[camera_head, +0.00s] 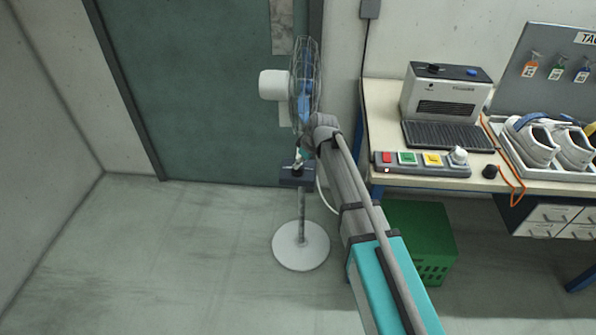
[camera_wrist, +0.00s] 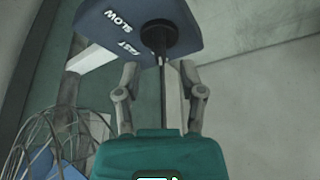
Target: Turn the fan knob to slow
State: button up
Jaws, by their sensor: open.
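The fan (camera_head: 305,85) stands on a pole with a round white base. Its dark blue control box (camera_head: 292,181) sits partway up the pole, with the knob on top. In the wrist view the blue panel (camera_wrist: 110,12) bears the words SLOW and FAST. The black knob (camera_wrist: 158,34) stands out from this panel, close to FAST; its exact setting is unclear. My gripper (camera_wrist: 160,68) is open and empty, its fingers spread either side of the knob's line and a little short of it. In the head view my gripper (camera_head: 299,157) is just above the box, small and partly hidden.
The fan's wire cage (camera_wrist: 65,140) is close beside my gripper. A workbench (camera_head: 385,110) at right holds a button panel (camera_head: 420,170), a grey machine (camera_head: 445,95) and shoes (camera_head: 530,140). A green crate (camera_head: 425,225) stands below. The floor at left is clear.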

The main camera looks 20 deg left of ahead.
aim_at(298, 170)
jog(key=shift+b+x, duration=1.2)
jog(key=shift+x, duration=0.4)
grip_shut()
